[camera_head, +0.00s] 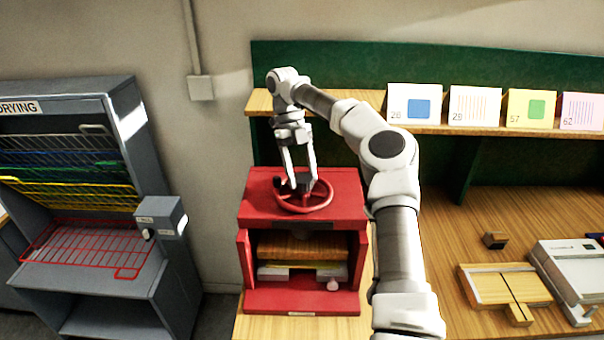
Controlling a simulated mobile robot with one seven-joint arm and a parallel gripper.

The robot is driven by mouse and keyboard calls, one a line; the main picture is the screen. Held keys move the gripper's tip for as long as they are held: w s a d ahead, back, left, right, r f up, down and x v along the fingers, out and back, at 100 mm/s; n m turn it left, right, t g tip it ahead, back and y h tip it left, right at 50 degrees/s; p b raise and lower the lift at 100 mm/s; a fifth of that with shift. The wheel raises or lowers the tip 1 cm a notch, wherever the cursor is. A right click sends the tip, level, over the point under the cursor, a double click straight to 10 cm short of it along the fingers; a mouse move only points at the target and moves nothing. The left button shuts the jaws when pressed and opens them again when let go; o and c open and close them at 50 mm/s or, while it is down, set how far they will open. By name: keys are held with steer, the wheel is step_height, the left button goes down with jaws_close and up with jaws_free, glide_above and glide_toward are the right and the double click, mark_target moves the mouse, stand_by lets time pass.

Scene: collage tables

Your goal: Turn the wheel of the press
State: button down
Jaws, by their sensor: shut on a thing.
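The red press (257,208) stands on the wooden table at the centre, with an open front. Its red wheel (318,205) lies flat on the top. My gripper (297,184) points down from above, with its fingertips at the wheel. It is shut on the wheel, toward the wheel's middle or far left side; the exact spot is partly hidden by the fingers. Inside the press a wooden plate (300,246) sits above a yellow layer and pale blocks. A small pale knob (333,285) shows at the lower right of the opening.
A grey drying rack (70,112) with coloured wire shelves stands at the left. A shelf (450,129) with several numbered cards runs behind. A wooden board (507,287), a dark small block (495,240) and a white device (575,262) lie at the right. My arm crosses the table right of the press.

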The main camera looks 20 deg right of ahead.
steer(key=shift+r, duration=0.1)
steer(key=shift+c, duration=0.5)
jaws_free()
steer(key=shift+d+m+y, duration=0.1)
steer(key=shift+m+y, duration=0.5)
steer(key=shift+m, duration=0.9)
